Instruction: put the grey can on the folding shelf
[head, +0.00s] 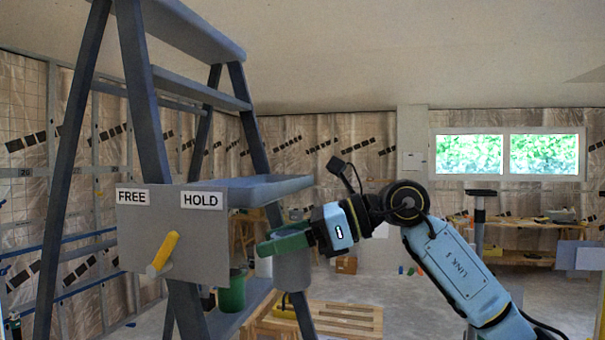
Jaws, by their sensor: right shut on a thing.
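The grey can (293,272) hangs upright below my right gripper (283,241), whose green fingers are shut on it near its top. The can is right of the ladder and lower than the folding shelf (265,191), a flat blue-grey board sticking out to the right. The shelf's top looks bare. A grey plate (205,240) in front of the shelf is marked FREE on the left and HOLD on the right. Its yellow lever (164,252) slants up to the right; which mark it is set to, I cannot tell. My left gripper is out of view.
The blue-grey stepladder (149,100) fills the left side. A green container (232,293) stands low behind the plate. A wooden slatted bench (345,318) is below the can. A workbench (535,232) stands at the back right under windows.

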